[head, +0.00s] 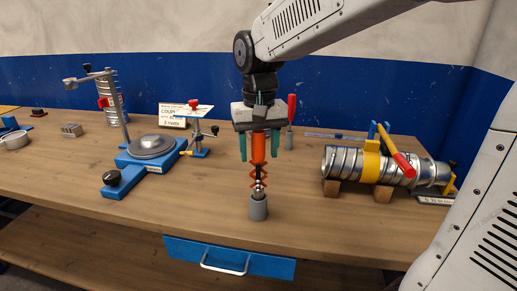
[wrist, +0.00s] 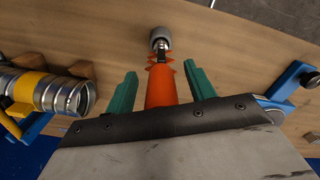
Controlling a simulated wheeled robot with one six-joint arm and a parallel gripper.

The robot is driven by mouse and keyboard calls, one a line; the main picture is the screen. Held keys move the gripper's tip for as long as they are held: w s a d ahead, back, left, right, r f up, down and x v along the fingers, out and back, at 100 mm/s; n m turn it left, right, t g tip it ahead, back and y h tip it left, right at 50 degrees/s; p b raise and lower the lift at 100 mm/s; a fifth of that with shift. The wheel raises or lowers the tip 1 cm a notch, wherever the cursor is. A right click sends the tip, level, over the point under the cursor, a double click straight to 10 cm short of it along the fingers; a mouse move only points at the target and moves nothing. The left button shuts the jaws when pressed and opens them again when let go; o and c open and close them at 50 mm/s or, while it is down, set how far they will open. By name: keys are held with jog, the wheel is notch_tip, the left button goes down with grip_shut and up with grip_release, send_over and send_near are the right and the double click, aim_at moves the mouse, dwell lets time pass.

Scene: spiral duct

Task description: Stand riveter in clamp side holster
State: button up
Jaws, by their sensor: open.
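The riveter (head: 258,150) has an orange body, orange zigzag arms and a metal lower end. It stands upright, and its lower end appears to sit in a grey round holster (head: 258,210) near the table's front edge. The wrist view shows the riveter (wrist: 161,88) and the holster (wrist: 160,36) in line. My gripper (head: 259,150) is above, pointing down, with its two green fingers open on either side of the orange body. In the wrist view, gaps show between the fingers (wrist: 160,78) and the body. The riveter's top is hidden by my gripper.
A spiral duct (head: 345,162) with a yellow clamp (head: 371,160) lies on wooden blocks at the right. A blue fixture with a grey disc (head: 151,147) is at the left. A red-handled tool (head: 291,108) stands behind my gripper. The table between holster and duct is clear.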

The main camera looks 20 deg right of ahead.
aim_at(259, 131)
notch_tip(259, 131, up, 8)
jog(key=shift+f, duration=0.25)
dwell(1.1)
jog(key=s+d+f, duration=0.1)
jog(key=s+f, duration=0.2)
jog(key=s, duration=0.4)
jog(key=s+d+f+n, duration=0.1)
jog(key=s+f, duration=0.2)
jog(key=s, duration=0.4)
jog(key=s+d+f+n+t, duration=0.1)
jog(key=s+f, duration=0.2)
jog(key=s, duration=0.4)
jog(key=shift+f, duration=0.25)
jog(key=shift+s, duration=0.1)
